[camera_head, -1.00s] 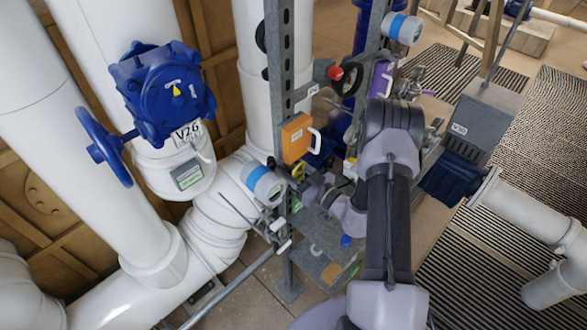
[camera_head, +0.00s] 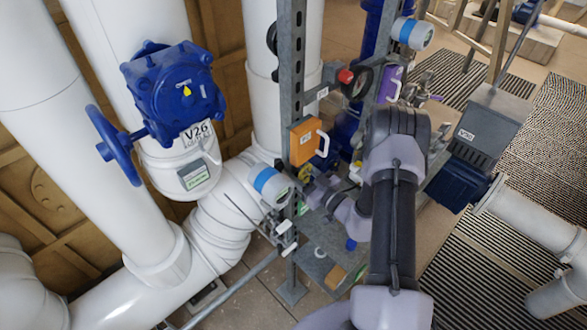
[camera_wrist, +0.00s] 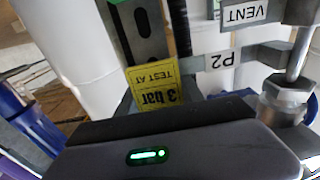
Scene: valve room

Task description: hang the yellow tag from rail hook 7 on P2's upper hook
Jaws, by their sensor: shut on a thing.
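The yellow tag (camera_wrist: 155,86) shows in the wrist view just beyond the dark body of my gripper, with upside-down print reading "TEST AT 3 bar". It lies in front of a grey slotted post (camera_wrist: 143,30). A white P2 label (camera_wrist: 221,61) is on a grey bracket to its right. In the head view my gripper (camera_head: 316,188) is beside the upright post, low behind my forearm, with a small yellow patch (camera_head: 305,172) at its tip. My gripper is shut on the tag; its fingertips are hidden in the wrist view. I cannot make out P2's upper hook or rail hook 7.
A VENT label (camera_wrist: 245,13) and a metal fitting (camera_wrist: 285,100) are close at right in the wrist view. In the head view an orange box (camera_head: 304,140), a blue-banded gauge (camera_head: 270,184) and the slotted post (camera_head: 292,60) crowd my gripper. Blue valve V26 (camera_head: 172,90) stands left.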

